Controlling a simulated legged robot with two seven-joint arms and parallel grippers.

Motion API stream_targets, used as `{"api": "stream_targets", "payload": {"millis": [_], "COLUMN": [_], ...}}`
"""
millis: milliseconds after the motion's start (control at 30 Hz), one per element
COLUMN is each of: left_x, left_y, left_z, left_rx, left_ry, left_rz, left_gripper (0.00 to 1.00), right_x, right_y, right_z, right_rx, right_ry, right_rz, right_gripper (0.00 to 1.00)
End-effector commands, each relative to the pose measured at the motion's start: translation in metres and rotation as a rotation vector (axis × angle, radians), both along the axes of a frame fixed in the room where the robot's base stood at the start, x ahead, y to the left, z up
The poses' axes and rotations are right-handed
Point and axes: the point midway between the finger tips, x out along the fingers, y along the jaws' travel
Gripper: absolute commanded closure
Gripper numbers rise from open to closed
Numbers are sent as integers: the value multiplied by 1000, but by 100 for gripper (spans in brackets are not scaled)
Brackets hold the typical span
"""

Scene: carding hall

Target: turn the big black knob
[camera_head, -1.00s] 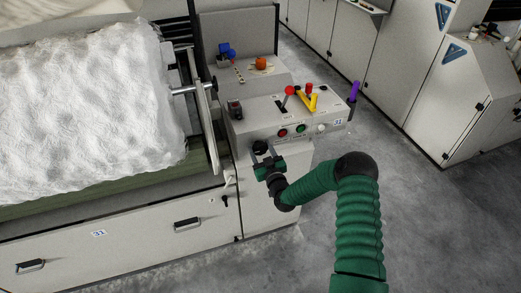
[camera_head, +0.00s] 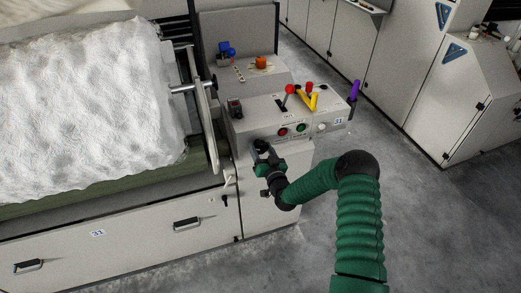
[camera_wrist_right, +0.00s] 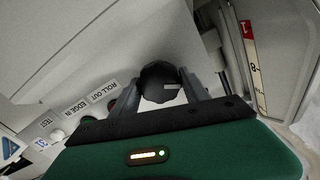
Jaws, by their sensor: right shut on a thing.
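The big black knob (camera_wrist_right: 158,80) sits on the front face of the machine's control box, and a pale mark shows on it in the right wrist view. My right gripper (camera_wrist_right: 160,90) is shut on it, with one dark finger on each side. In the head view the knob (camera_head: 260,145) is mostly hidden by my right gripper (camera_head: 262,153), below the row of push buttons. My left gripper is in neither view.
Red and green buttons (camera_head: 300,127) lie just above the gripper. White fibre (camera_head: 85,95) fills the left. Open floor (camera_head: 430,220) lies to the right.

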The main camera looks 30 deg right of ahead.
Motion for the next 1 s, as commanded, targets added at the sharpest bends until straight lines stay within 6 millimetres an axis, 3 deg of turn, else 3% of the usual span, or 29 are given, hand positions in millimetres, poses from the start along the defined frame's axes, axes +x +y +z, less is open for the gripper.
{"api": "stream_targets", "payload": {"millis": [400, 967, 1000], "left_x": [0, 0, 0], "left_y": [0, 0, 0], "left_z": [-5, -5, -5], "left_rx": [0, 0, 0], "left_ry": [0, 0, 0], "left_rz": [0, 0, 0], "left_gripper": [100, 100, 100], "right_x": [-1, -1, -1], "right_y": [-3, -4, -4], "right_z": [-1, -1, -1], "right_rx": [208, 242, 242], "right_ry": [-51, -58, -58], "right_rz": [-4, -6, -6], "right_gripper": [87, 87, 43]}}
